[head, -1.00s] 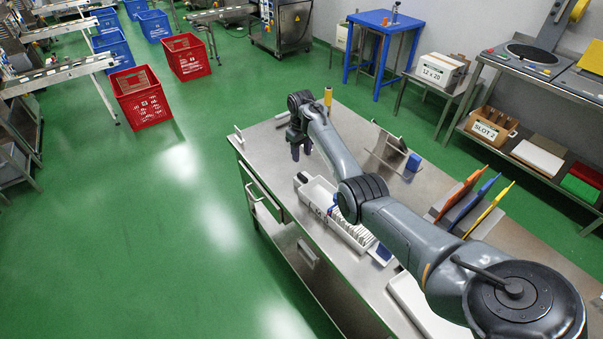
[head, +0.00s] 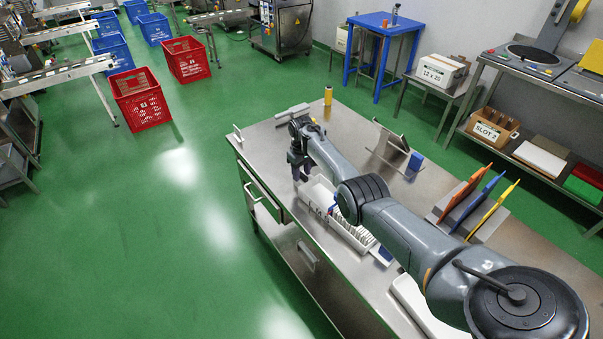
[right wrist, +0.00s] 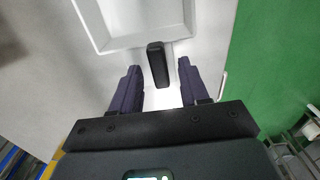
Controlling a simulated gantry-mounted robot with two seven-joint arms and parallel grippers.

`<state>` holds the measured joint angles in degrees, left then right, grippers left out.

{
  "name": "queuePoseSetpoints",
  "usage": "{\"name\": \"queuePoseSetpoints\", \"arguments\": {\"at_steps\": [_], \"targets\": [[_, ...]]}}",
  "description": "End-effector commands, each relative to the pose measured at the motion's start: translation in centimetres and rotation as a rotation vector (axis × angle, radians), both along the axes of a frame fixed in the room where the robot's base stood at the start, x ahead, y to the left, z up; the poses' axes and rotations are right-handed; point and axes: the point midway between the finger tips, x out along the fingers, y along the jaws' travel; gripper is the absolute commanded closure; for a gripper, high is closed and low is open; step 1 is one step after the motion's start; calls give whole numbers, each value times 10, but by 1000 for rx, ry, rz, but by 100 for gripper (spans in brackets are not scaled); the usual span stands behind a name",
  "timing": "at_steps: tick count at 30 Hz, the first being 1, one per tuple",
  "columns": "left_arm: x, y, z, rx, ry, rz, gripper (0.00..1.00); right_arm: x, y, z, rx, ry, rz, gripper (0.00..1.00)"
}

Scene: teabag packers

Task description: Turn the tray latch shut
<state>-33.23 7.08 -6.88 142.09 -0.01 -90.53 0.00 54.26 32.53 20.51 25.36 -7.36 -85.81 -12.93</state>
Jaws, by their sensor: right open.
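The white tray (head: 350,233) lies along the left side of the steel table. The tray latch (right wrist: 157,64) is a short black bar at this end, standing between my right gripper's fingers. My right gripper (right wrist: 160,72) is open, with one dark finger on each side of the latch and a visible gap to both. In the head view my right gripper (head: 300,170) points down at the tray's far end, and the latch cannot be made out there. My left gripper is out of view.
On the steel table (head: 262,140) stand a yellow cylinder (head: 328,95), a metal stand (head: 385,150) with a blue block (head: 414,164), and a rack with orange (head: 463,193), blue and yellow boards.

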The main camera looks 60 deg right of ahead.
Motion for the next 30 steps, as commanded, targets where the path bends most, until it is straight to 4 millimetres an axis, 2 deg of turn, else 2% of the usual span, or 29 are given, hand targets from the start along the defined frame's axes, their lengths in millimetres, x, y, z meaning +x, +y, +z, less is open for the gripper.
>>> {"name": "queuePoseSetpoints", "arguments": {"at_steps": [6,8,15,23,30], "targets": [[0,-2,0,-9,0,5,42,0,0,0,0,0,-1,55],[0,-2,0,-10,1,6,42,0,0,0,0,0,-1,63],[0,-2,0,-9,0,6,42,0,0,0,0,0,-1,100],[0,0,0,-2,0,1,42,0,0,0,0,0,8,100],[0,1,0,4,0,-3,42,0,-1,0,0,1,87,100]]}}
